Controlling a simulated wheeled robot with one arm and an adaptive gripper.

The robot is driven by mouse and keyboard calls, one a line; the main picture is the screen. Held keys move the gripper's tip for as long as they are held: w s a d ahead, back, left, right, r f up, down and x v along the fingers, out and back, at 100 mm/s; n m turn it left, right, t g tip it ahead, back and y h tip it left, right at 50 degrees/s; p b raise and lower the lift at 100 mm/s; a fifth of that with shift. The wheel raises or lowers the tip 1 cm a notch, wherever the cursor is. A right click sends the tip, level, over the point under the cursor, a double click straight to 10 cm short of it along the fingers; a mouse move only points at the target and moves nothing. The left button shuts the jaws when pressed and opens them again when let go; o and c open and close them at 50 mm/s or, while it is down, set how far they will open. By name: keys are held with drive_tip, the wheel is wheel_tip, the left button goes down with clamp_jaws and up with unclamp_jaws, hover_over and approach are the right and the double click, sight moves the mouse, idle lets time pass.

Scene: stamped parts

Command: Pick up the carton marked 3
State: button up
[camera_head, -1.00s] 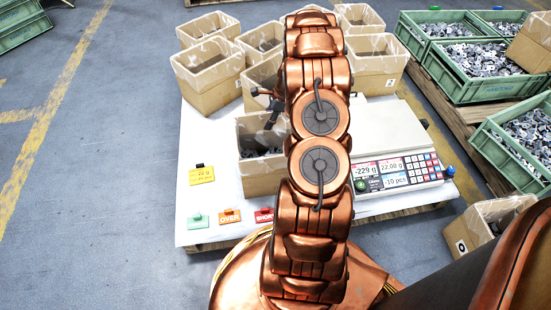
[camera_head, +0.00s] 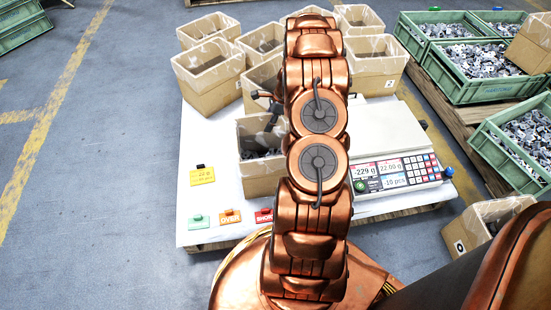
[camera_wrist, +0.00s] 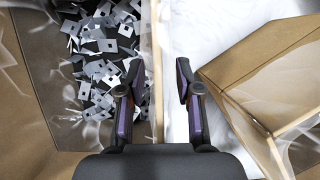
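No carton with a readable 3 shows in either view. A brown carton holding grey stamped parts (camera_head: 262,181) stands on the white-topped pallet, partly behind my arm. My gripper (camera_wrist: 160,72) is open and empty. The left finger is over the parts side and the right finger is over the white surface outside. In the head view, my gripper (camera_head: 264,108) hangs at that carton's upper rim; contact cannot be told.
Several other cartons stand behind, one marked 2 (camera_head: 377,86). A counting scale (camera_head: 398,175) stands right of my arm. A carton marked 0 (camera_head: 466,238) is at the lower right. Green crates of parts (camera_head: 486,88) are at right. Another carton (camera_wrist: 270,70) flanks my right finger.

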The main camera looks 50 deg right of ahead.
drive_tip(key=shift+c, duration=0.2)
clamp_jaws()
idle(0.7)
